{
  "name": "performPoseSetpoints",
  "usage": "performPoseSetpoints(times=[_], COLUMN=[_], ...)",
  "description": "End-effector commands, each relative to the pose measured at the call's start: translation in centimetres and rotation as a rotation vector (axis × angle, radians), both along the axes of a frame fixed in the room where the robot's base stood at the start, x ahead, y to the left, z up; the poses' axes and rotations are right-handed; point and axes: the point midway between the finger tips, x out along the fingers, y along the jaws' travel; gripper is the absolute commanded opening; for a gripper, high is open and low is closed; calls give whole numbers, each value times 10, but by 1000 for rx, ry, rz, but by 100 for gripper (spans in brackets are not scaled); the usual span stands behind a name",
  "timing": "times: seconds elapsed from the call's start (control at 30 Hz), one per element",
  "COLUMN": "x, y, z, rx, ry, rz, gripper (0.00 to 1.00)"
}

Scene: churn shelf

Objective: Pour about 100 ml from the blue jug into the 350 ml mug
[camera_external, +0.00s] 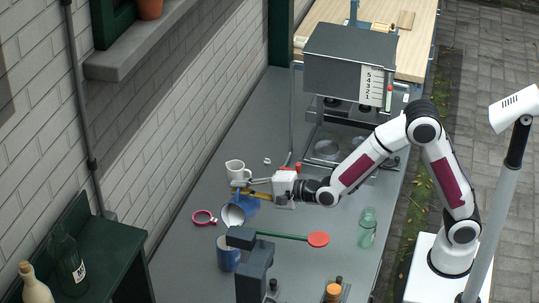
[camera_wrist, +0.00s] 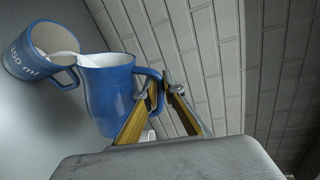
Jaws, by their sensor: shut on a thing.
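The blue jug (camera_external: 250,207) is held in the air, tilted with its white-lined mouth toward the blue mug (camera_external: 228,256). My gripper (camera_external: 247,187) is shut on the jug's handle; in the wrist view the fingertips (camera_wrist: 162,88) close around the handle of the jug (camera_wrist: 108,98). The mug (camera_wrist: 28,50) also shows in the wrist view, left of the jug's lip, with a volume label whose first digit is hard to read. A white strip runs from the jug's lip into the mug's mouth and looks like liquid pouring. The level inside the mug is hidden.
A white mug (camera_external: 236,170) stands behind the jug, and a pink-red ring (camera_external: 203,217) lies to its left. A green arm with a red disc (camera_external: 318,239) reaches across right of the mug. A green glass bottle (camera_external: 367,227) and a grey machine (camera_external: 345,65) stand farther right.

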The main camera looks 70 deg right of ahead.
Motion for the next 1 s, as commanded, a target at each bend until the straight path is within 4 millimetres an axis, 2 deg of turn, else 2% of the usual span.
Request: performPoseSetpoints(times=[1.0], x=[1], y=[8], z=[7], rx=[-69], ry=[2], rz=[1], gripper=[0])
